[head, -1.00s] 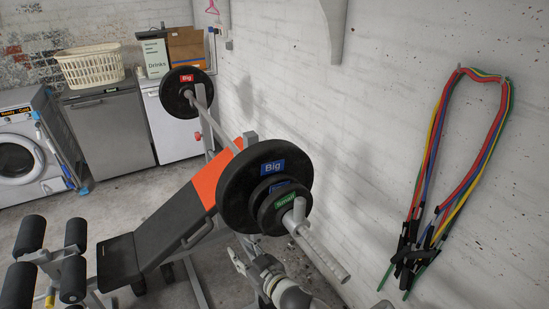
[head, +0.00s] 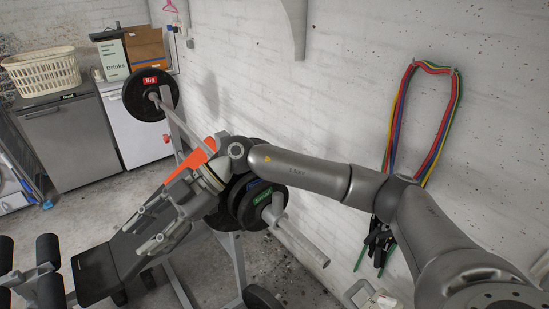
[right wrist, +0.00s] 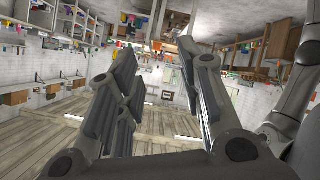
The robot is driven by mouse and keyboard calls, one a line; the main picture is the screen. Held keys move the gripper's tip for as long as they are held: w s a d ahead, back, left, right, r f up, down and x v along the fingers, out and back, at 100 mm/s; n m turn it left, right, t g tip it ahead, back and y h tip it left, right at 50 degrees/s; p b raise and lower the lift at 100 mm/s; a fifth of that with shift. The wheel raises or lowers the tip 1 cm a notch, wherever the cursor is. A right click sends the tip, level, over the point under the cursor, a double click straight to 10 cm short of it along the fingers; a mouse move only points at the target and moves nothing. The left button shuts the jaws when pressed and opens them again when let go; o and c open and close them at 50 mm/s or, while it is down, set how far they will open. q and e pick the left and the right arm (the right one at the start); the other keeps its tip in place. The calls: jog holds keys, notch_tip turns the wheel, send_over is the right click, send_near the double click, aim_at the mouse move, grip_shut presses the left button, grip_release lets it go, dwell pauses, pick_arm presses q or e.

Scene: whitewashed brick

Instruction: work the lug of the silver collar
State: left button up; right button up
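The silver collar (head: 271,214) sits on the near bar sleeve, against the outer face of the plate with the green label. Its lug (head: 279,202) sticks up from it. The bare sleeve (head: 300,242) runs on toward the lower right. My right gripper (head: 146,228) is in front of the bench, left of the collar and apart from it, with its fingers pointing to the lower left. In the right wrist view its fingers (right wrist: 165,75) are spread with nothing between them. My left gripper is not in view.
Several black plates (head: 248,200) are on the bar's near end, partly hidden by my right arm. A far plate (head: 150,94), the black-and-orange bench (head: 97,275) and the rack stand close by. Resistance bands (head: 448,105) hang on the white brick wall. Floor shows beneath the sleeve.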

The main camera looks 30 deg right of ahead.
jog(key=w+d+m+h, duration=0.25)
jog(key=d+h, duration=0.45)
jog(key=d, duration=0.8)
notch_tip(320, 180, up, 5)
jog(key=m+h, duration=0.5)
jog(key=h, duration=0.1)
send_over(278, 193)
jog(key=shift+a+p, duration=0.1)
jog(key=shift+p, duration=0.3)
jog(key=shift+f, duration=0.3)
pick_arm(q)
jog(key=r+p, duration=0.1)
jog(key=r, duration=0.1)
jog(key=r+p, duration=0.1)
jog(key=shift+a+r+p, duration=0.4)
pick_arm(e)
notch_tip(278, 193, down, 10)
jog(key=shift+f, duration=0.15)
